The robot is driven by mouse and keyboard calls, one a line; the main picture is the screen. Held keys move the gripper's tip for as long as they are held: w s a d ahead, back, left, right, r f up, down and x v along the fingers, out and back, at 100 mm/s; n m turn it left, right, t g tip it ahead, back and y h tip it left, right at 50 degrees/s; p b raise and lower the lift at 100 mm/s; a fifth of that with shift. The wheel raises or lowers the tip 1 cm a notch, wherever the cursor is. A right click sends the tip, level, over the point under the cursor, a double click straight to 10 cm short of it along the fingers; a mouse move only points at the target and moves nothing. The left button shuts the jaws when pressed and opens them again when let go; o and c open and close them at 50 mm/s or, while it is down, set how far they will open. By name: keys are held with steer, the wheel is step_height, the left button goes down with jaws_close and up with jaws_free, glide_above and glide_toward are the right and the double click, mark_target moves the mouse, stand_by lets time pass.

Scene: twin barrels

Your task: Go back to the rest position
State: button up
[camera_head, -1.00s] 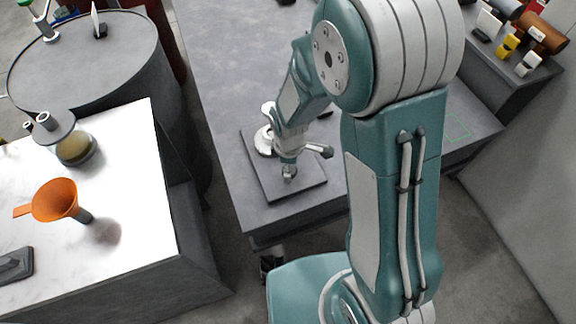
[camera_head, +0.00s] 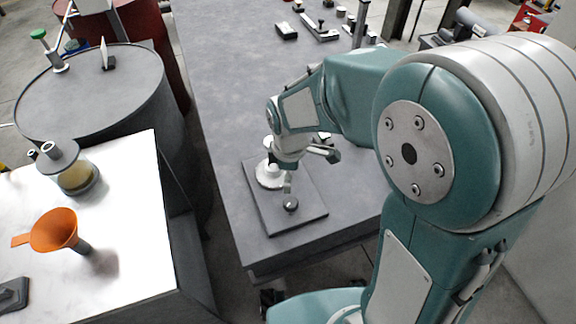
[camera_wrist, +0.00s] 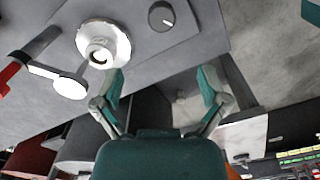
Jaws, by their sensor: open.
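My arm reaches over the grey table (camera_head: 215,90) in the head view, its forearm bent down toward a dark square plate (camera_head: 300,215). My gripper (camera_head: 308,160) is above the plate, and the fingers are partly hidden there. In the wrist view my gripper (camera_wrist: 165,95) has its two teal fingers spread wide with nothing between them. A white round fitting (camera_wrist: 104,42) and a dark knob (camera_wrist: 161,16) are beyond the fingers. In the head view the fitting (camera_head: 268,176) and the knob (camera_head: 291,204) sit on the plate.
A white-topped bench (camera_head: 125,220) on the left holds an orange funnel (camera_head: 55,230) and a flask (camera_head: 76,178). A dark barrel (camera_head: 95,85) stands behind it. Small items (camera_head: 318,28) lie on the table's far end. The table's left strip is clear.

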steer(key=s+d+r+m+t, duration=0.2)
steer(key=s+d+r+m, duration=0.3)
steer(key=s+r+m, duration=0.1)
steer(key=s+d+r+m+t, duration=0.3)
steer(key=s+d+r+m, duration=0.3)
steer(key=r+m, duration=0.3)
steer(key=shift+s+r+m+t, duration=0.3)
steer(key=shift+s+r, duration=0.1)
steer(key=shift+r, duration=0.5)
